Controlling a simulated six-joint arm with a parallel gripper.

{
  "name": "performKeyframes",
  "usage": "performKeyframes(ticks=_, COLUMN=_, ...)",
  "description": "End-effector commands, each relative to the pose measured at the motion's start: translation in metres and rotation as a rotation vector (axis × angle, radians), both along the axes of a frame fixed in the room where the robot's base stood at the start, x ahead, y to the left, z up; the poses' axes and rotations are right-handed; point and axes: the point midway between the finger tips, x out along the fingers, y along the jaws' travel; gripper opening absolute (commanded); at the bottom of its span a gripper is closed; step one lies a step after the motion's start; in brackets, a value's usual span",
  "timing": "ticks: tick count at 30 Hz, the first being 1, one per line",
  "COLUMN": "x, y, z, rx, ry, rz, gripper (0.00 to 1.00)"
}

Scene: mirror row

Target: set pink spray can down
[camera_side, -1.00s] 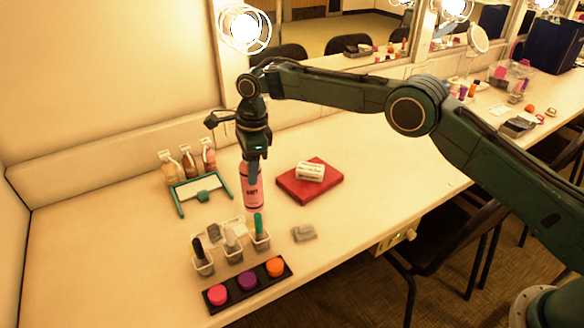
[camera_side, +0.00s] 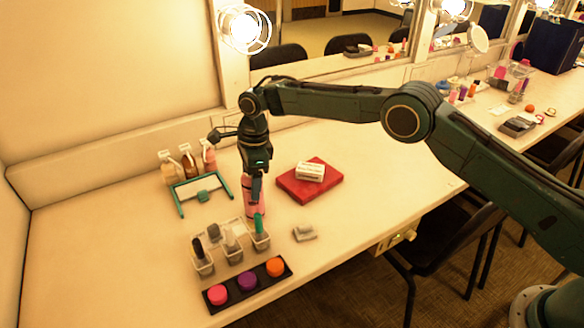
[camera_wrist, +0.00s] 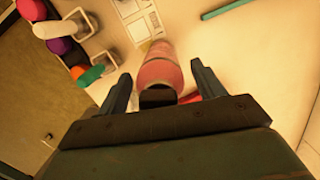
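The pink spray can (camera_side: 250,205) stands upright, apparently on the pale counter, between the row of clear cups and the red book. My gripper (camera_side: 255,192) is above and around it, with a finger hiding part of the can in the side view. In the wrist view the pink can (camera_wrist: 160,68) lies between my two fingers (camera_wrist: 162,82), with a visible gap on each side, so the gripper looks open. The contact of the can's base with the counter is hard to make out.
Clear cups with applicators (camera_side: 231,246) and a black strip of coloured pots (camera_side: 247,281) are in front. A teal frame (camera_side: 181,203) and bottles (camera_side: 188,163) stand behind left. A grey block (camera_side: 304,233) lies right.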

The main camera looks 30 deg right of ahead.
Motion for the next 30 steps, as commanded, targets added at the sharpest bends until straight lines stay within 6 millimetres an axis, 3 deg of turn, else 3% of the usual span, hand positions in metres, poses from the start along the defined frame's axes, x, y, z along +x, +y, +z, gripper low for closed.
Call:
performKeyframes(ticks=14, x=0.000, y=-0.001, z=0.009, rx=0.001, ry=-0.001, rz=0.000, gripper=0.68)
performKeyframes(ticks=30, x=-0.001, y=-0.008, z=0.069, rx=0.001, ry=0.000, rz=0.000, gripper=0.68)
